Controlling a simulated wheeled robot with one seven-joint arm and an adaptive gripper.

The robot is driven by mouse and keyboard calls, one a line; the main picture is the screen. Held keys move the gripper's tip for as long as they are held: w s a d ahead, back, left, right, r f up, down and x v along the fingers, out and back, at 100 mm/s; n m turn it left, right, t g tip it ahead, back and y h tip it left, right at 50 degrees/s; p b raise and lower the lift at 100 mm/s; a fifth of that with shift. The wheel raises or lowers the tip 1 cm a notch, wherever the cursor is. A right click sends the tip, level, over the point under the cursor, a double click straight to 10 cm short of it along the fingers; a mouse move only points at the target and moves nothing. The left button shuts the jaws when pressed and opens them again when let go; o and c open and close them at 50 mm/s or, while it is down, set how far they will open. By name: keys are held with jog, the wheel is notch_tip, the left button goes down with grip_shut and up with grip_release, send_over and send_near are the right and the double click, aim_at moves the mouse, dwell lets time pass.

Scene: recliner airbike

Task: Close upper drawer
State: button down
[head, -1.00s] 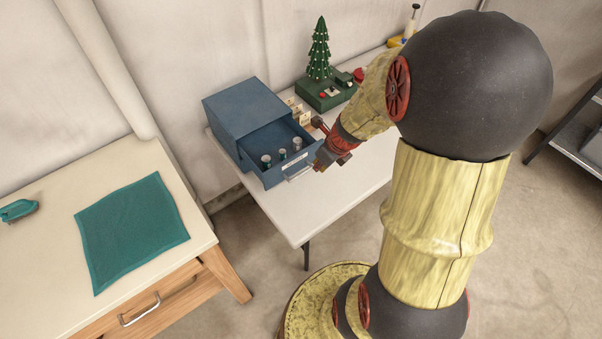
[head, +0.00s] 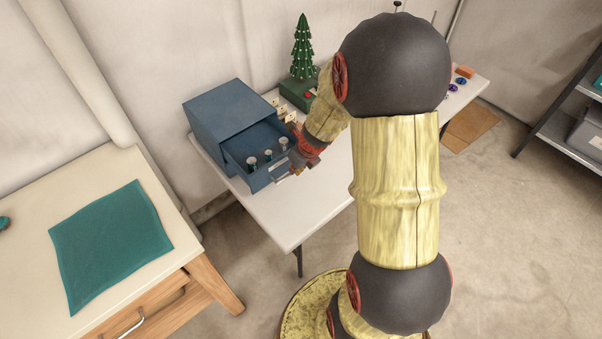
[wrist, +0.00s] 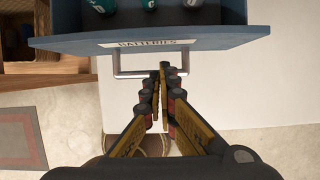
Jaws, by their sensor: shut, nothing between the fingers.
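The blue cabinet (head: 226,105) stands on the white table. Its upper drawer (head: 240,165) is pulled out, with several batteries (head: 268,157) standing in it. In the wrist view the drawer front (wrist: 215,42) carries a label reading "BATTERIES" (wrist: 150,44) and a metal handle (wrist: 125,74). My gripper (wrist: 161,70) is shut with nothing held. Its fingertips are at the handle, close in front of the drawer front; I cannot tell whether they touch it. In the head view my gripper (head: 295,166) is at the drawer's front right.
A small Christmas tree (head: 302,50) on a green base and small cards (head: 285,110) stand behind and right of the cabinet. A wooden table (head: 190,230) with a teal cloth (head: 110,240) is at the left. A grey shelf (head: 565,130) stands at the far right.

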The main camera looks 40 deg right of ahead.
jog(key=shift+w, duration=0.75)
jog(key=shift+w, duration=0.1)
jog(key=p, duration=1.4)
send_over(262, 148)
jog(key=s, duration=0.1)
jog(key=shift+a+r, duration=0.1)
jog(key=shift+w, duration=0.55)
jog(key=shift+s, duration=0.1)
